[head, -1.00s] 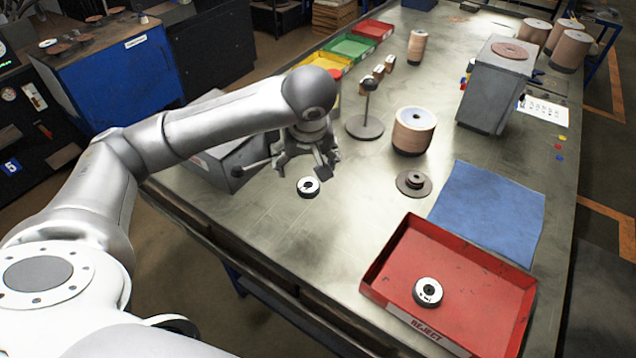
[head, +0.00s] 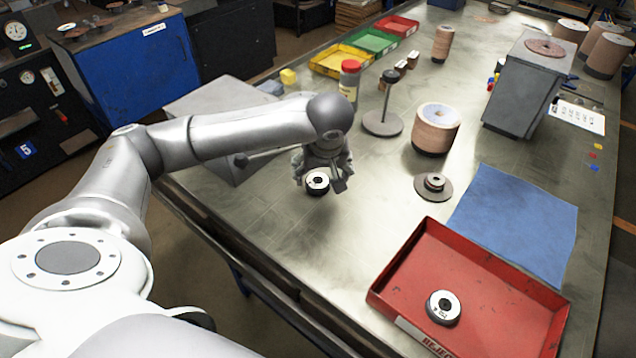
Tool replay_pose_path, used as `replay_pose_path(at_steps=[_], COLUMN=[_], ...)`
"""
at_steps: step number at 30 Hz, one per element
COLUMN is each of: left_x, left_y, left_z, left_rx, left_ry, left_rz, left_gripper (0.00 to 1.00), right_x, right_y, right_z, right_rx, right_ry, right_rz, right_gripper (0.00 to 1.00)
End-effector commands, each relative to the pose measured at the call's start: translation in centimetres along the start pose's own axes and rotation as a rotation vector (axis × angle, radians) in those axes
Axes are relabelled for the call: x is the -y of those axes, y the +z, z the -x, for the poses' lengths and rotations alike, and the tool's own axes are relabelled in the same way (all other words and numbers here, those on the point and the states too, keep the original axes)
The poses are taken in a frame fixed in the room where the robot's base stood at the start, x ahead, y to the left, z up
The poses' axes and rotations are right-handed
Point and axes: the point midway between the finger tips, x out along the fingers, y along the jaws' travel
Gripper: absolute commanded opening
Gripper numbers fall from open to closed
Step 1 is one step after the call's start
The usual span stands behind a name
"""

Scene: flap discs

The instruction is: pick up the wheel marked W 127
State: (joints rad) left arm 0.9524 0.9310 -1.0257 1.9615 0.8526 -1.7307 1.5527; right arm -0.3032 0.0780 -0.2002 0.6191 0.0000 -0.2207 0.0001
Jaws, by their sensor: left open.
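A small black wheel with a white face (head: 317,182) is at the left part of the bench, by my left gripper. A similar wheel (head: 443,307) lies in the red REJECT tray (head: 398,262); dark marks show on its white face. The marks on both are too small to read, so I cannot tell which is W 127. My left gripper (head: 325,184) is open, pointing down, with its fingers close around the first wheel. Whether they touch it is unclear. My right gripper is out of view.
A flanged disc (head: 433,187) and a stack of tan discs (head: 437,129) stand right of the gripper. A spindle stand (head: 383,122) is behind it. A grey box (head: 235,150) is close on the left. A blue cloth (head: 515,222) lies at right. Bare bench lies in front.

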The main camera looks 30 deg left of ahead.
Motion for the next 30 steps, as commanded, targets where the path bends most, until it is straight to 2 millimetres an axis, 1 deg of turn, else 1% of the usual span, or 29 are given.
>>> replay_pose_path(at_steps=[6, 9, 13, 19, 30], left_x=[0.8, 0.7, 0.6, 0.6, 0.6], left_y=[0.1, 0.1, 0.1, 0.1, 0.1], left_z=[-2.9, -4.2, -4.9, -5.0, -4.9], left_rx=[0.002, 0.002, 0.001, 0.001, 0.001], left_ry=[-0.006, -0.003, -0.001, -0.001, -0.001], left_rz=[0.0, 0.001, 0.0, 0.0, 0.0], left_gripper=[0.78, 0.78, 0.78, 0.78, 0.3], right_x=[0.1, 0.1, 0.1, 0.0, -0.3], right_y=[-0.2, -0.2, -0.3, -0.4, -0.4], right_z=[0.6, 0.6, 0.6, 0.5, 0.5], right_rx=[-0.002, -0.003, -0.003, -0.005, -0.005], right_ry=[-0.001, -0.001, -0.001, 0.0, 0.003], right_rz=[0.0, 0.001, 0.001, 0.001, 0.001], right_gripper=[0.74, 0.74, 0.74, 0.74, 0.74])
